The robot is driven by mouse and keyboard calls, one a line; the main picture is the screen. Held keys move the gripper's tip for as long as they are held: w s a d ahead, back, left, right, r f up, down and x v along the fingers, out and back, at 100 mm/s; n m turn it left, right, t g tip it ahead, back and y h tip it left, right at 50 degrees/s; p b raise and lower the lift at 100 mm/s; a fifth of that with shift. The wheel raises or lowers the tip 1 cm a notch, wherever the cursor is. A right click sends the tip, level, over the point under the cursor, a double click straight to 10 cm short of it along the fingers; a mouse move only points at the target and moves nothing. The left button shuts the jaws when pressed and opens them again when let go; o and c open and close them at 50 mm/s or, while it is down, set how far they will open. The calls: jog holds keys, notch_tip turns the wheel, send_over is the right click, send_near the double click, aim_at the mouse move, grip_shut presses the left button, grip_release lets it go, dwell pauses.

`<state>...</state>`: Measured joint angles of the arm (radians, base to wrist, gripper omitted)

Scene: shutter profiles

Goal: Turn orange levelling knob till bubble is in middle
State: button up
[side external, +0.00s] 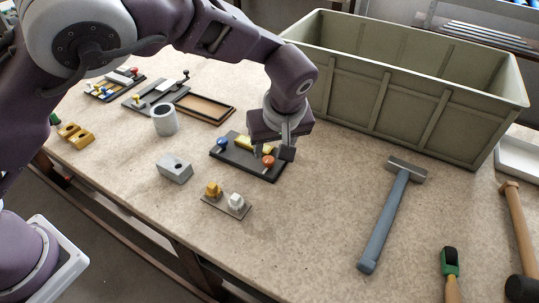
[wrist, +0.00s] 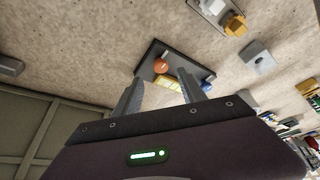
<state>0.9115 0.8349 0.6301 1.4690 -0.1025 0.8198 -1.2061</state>
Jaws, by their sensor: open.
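The orange knob (side external: 268,160) sits at the right end of a dark levelling plate (side external: 240,166). It also shows in the wrist view (wrist: 161,66). A yellow bubble vial (side external: 243,143) lies along the plate, and a blue knob (side external: 222,142) is at the plate's other end. My gripper (side external: 271,153) is open, fingers down, over the orange knob's end of the plate. In the wrist view my gripper (wrist: 163,88) has its two fingers apart with nothing held between them. I cannot tell whether a finger touches the knob. The bubble is too small to make out.
A small plate with yellow and white blocks (side external: 228,203) and a grey block with a hole (side external: 174,168) lie in front. A grey hammer (side external: 390,215) lies to the right. A large green-grey crate (side external: 400,85) stands behind. The bench between the plate and hammer is clear.

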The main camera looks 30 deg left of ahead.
aim_at(269, 159)
jog(key=x, duration=0.5)
jog(key=shift+a+f, duration=0.15)
jog(key=shift+f, duration=0.2)
grip_shut()
